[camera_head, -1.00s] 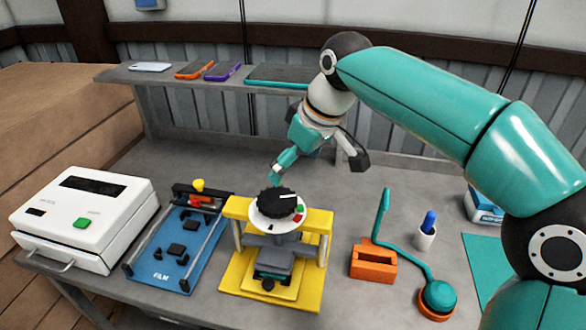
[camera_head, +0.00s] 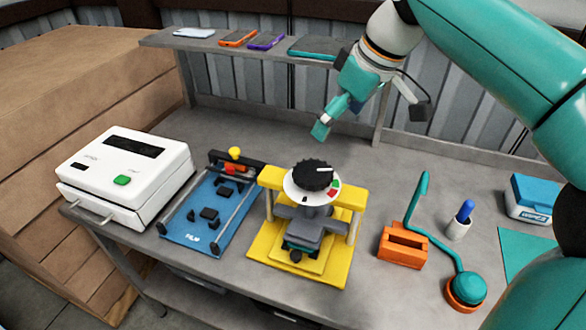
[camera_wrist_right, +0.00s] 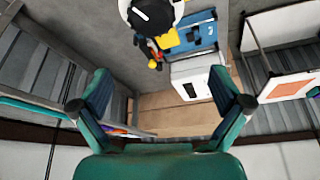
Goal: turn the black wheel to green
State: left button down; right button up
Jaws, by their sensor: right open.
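The black wheel (camera_head: 311,174) sits on a white dial (camera_head: 290,190) on top of the yellow stand (camera_head: 345,200). A white pointer line on the wheel points right. A green mark and a red mark show on the dial's right side, with the pointer a little above the green one. The wheel also shows at the top edge of the right wrist view (camera_wrist_right: 150,14), partly cut off. My right gripper (camera_head: 332,118) is open and empty, above and behind the wheel, apart from it. Both its spread fingers show in the right wrist view (camera_wrist_right: 160,78). My left gripper is out of view.
Left of the stand are a blue film fixture (camera_head: 212,225) and a white machine (camera_head: 125,170). Right of it are an orange holder (camera_head: 402,246), a teal-capped tool (camera_head: 466,288) and a cup with a blue item (camera_head: 459,228). A shelf (camera_head: 205,45) with phones runs behind.

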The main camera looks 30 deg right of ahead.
jog(key=d, duration=0.1)
send_near(314, 170)
jog(key=shift+m, duration=0.3)
jog(key=x, duration=0.9)
jog(key=shift+w+f, duration=0.1)
jog(key=shift+f, duration=0.2)
jog(key=shift+a, duration=0.1)
jog(key=c, duration=0.9)
jog(key=shift+m, duration=0.3)
jog(key=shift+h, duration=0.3)
